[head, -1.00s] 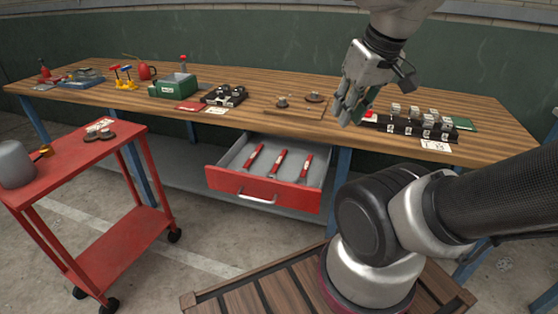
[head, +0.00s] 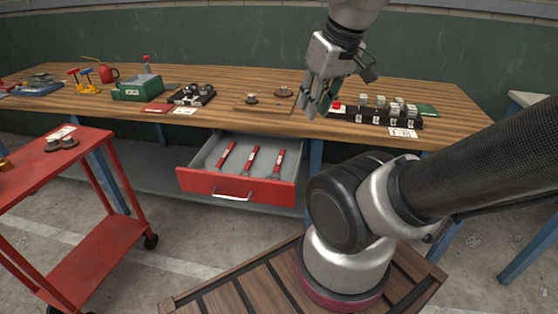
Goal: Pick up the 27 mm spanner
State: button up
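Three red-handled tools that look like spanners lie side by side in an open red drawer (head: 210,181) under the bench: a left one (head: 226,155), a middle one (head: 250,160) and a right one (head: 277,163). Their size marks are too small to read, so I cannot tell which is the 27 mm spanner. My gripper (head: 317,108) points down in front of the bench top, above and to the right of the drawer in the picture. Its fingers look apart, with nothing clearly held between them.
The wooden bench (head: 225,118) carries a green box (head: 137,88), a dark tray of parts (head: 192,95) and a rack of metal pieces (head: 385,115). A red trolley (head: 95,150) stands at the left. Floor shows between trolley and drawer.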

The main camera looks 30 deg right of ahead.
aim_at(217, 169)
jog(key=i+j+z, duration=0.45)
jog(key=j, duration=0.2)
jog(key=i+j+z, duration=0.2)
jog(key=j, duration=0.15)
jog(key=j+z, duration=0.2)
jog(key=j, duration=0.15)
jog(key=i+j+z, duration=0.25)
jog(key=j, duration=0.2)
jog(key=k+l, duration=0.05)
jog(key=k, duration=0.05)
